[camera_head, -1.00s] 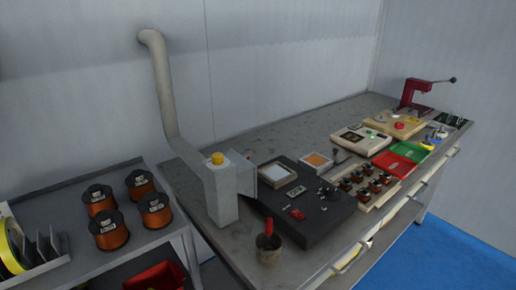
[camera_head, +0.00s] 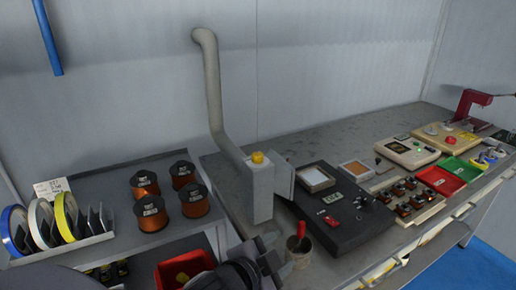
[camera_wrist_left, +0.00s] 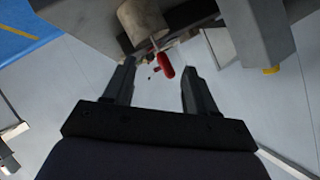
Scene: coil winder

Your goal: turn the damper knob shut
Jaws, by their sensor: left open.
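The yellow damper knob (camera_head: 257,157) sits on top of the upright grey duct box (camera_head: 262,194), where the pipe joins it. In the left wrist view a small yellow piece, apparently the knob (camera_wrist_left: 271,70), shows at the right by the grey duct (camera_wrist_left: 258,30). My left gripper (camera_head: 268,256) is at the bottom of the head view, in front of the duct and below the knob, apart from it. Its two fingers (camera_wrist_left: 158,72) are spread and hold nothing. How far the knob is turned cannot be told. My right gripper is not in view.
A cup (camera_head: 299,247) with a red-handled tool (camera_head: 301,230) stands close to the left gripper, at the bench's front edge. A black control box (camera_head: 345,228) is right of the duct. Copper wire spools (camera_head: 195,200) stand on the left shelf.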

